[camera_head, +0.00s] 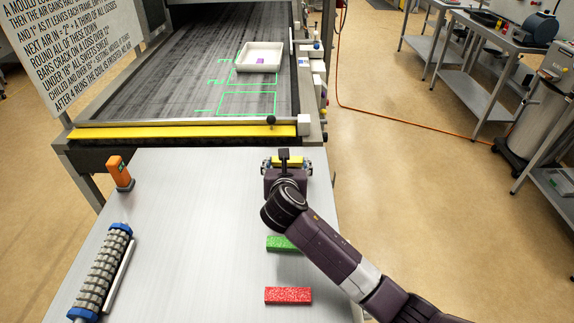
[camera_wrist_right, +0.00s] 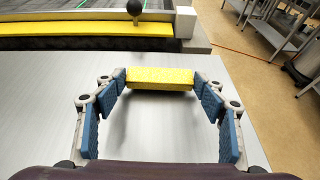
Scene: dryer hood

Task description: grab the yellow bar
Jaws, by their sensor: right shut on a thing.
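The yellow bar (camera_wrist_right: 160,79) lies crosswise between the blue-padded fingertips of my right gripper (camera_wrist_right: 161,82) in the right wrist view. The pads meet its two ends, and the gripper is shut on it. In the head view my right gripper (camera_head: 286,164) is at the far right part of the metal table, and the bar (camera_head: 297,160) is partly hidden behind it. I cannot tell surely whether the bar is clear of the table. My left gripper is not in view.
A green bar (camera_head: 281,243) and a red bar (camera_head: 288,295) lie nearer on the table (camera_head: 190,220). A roller (camera_head: 103,270) and an orange device (camera_head: 118,173) are at left. Beyond the table, a conveyor with a yellow front strip (camera_head: 180,131) carries a white tray (camera_head: 277,57).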

